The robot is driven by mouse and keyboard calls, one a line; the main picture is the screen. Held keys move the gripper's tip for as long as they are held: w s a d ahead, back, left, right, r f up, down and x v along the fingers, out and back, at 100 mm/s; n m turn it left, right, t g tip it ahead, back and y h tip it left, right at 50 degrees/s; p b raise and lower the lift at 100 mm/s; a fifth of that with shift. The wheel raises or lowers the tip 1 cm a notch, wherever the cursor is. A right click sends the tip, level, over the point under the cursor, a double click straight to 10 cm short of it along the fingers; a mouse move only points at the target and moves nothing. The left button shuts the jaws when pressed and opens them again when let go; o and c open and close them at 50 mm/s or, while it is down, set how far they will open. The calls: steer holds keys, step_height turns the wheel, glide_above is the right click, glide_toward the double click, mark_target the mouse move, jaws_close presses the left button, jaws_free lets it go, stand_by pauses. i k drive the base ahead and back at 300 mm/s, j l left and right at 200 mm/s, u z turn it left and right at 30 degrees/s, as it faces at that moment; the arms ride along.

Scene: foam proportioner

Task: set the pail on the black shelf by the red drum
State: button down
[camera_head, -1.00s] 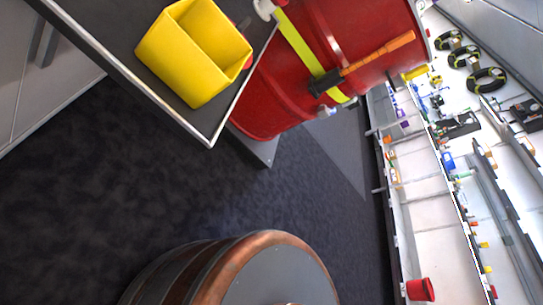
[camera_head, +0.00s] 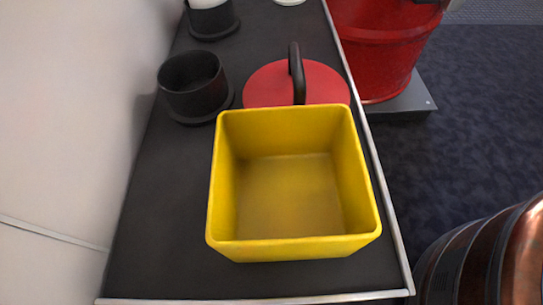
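The black shelf (camera_head: 155,225) fills the middle of the view, with a pale metal edge along its front and right side. A yellow square open-topped container (camera_head: 290,195) stands upright and empty on it near the front. I cannot tell whether this container is the pail; no round pail shows now. The red drum (camera_head: 385,45) is at the top right, beyond the shelf's right edge, with its upper part cut off. My gripper is not in view, so its state and anything in it are hidden.
A red round lid (camera_head: 275,85) with a black handle lies just behind the yellow container. Black cups (camera_head: 192,85) stand at the left and back. A pale wall (camera_head: 70,150) borders the left. A copper-coloured barrel (camera_head: 490,255) is at the lower right. Shelf left of the container is bare.

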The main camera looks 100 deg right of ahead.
mark_target(283, 43)
steer(key=i+z, duration=0.25)
steer(key=z, duration=0.2)
steer(key=i+j+z, duration=0.15)
steer(key=z, duration=0.35)
steer(key=i+j+z, duration=0.25)
steer(key=z, duration=0.2)
steer(key=i+j+z, duration=0.2)
steer(key=z, duration=0.25)
steer(key=i+j+z, duration=0.1)
steer(key=j+z, duration=0.4)
steer(key=l, duration=0.1)
